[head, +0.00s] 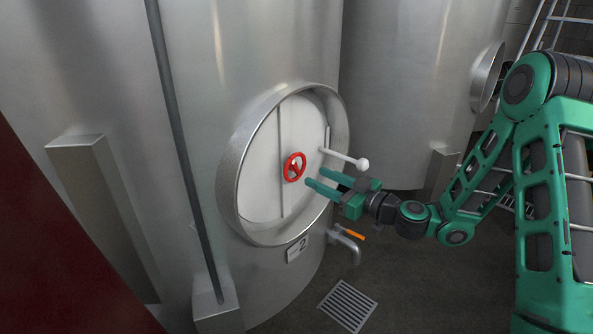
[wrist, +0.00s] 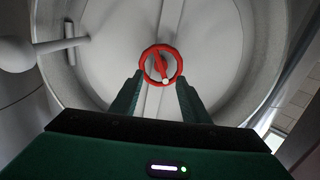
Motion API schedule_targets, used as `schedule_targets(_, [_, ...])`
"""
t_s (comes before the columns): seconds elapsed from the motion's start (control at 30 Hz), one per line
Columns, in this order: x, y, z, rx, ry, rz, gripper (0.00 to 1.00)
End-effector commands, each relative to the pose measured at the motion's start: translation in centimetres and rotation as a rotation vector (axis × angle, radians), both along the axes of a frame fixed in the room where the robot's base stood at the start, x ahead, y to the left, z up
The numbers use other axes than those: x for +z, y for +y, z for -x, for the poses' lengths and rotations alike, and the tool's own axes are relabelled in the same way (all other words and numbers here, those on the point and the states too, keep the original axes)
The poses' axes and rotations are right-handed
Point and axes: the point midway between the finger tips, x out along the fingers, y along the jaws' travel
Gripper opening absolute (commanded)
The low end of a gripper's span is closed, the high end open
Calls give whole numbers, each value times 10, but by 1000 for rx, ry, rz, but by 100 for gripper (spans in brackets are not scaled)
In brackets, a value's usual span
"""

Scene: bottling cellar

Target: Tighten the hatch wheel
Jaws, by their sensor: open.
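The red hatch wheel (head: 294,167) sits at the middle of the pale round hatch (head: 262,195) on the steel tank. The wheel also shows ahead in the wrist view (wrist: 162,65), with a single crossbar and a small white spot at its lower rim. My gripper (head: 314,177) is open and empty, its two fingers pointing at the wheel from the right. In the wrist view the fingertips (wrist: 157,78) lie to either side below the wheel. They appear apart from it.
A white lever with a ball end (head: 362,164) sticks out from the hatch just above my gripper; it is at the left in the wrist view. A tap with an orange handle (head: 354,232) is below, beside a "2" plate (head: 297,249). A drain grate (head: 347,305) lies in the floor.

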Motion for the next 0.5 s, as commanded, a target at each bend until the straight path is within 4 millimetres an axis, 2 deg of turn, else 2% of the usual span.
schedule_targets(0.3, [1, 44, -36, 5, -4, 1, 42])
schedule_targets(0.5, [1, 61, -51, 3, -1, 0, 42])
